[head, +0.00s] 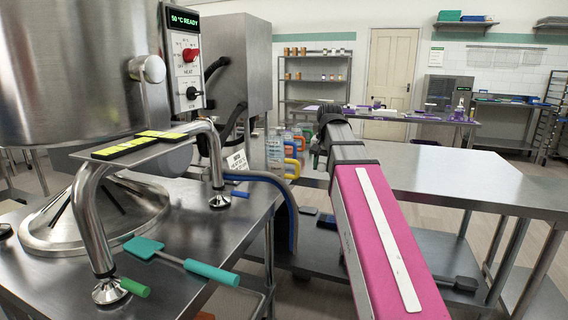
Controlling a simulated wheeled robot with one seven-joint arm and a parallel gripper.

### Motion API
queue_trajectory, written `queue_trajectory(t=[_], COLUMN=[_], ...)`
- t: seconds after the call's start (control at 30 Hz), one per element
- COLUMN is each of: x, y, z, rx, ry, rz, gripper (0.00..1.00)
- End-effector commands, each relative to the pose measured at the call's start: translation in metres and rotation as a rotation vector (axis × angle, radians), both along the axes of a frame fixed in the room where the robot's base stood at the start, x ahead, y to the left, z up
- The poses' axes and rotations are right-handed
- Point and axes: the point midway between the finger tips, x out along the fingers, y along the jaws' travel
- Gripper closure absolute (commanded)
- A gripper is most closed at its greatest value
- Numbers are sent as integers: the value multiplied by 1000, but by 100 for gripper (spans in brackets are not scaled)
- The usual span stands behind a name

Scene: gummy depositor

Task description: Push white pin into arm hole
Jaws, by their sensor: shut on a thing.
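My arm reaches forward from the lower right toward the middle of the head view and ends in a dark part. I cannot make out gripper fingers there; the arm's far end hides whatever lies beyond it. No white pin or arm hole can be made out for certain. The depositor (70,70) is a large steel vessel at the left. A white rounded knob (148,68) sticks out at its right side; I cannot tell whether it is part of the task.
A control box (187,60) reads "50 °C READY". A teal spatula (144,247) lies on the steel table at the left. Colored-handled jugs (291,160) stand past the table. A steel table (470,178) with a largely bare top is at the right. Shelves line the back wall.

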Motion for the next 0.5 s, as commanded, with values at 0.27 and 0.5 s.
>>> queue_trajectory(t=[0.27, 0.5], x=[-6, -14], y=[-7, -12], z=[-80, -134], rx=[-1, 1], ry=[5, 2], rz=[149, 262], gripper=[100, 100])
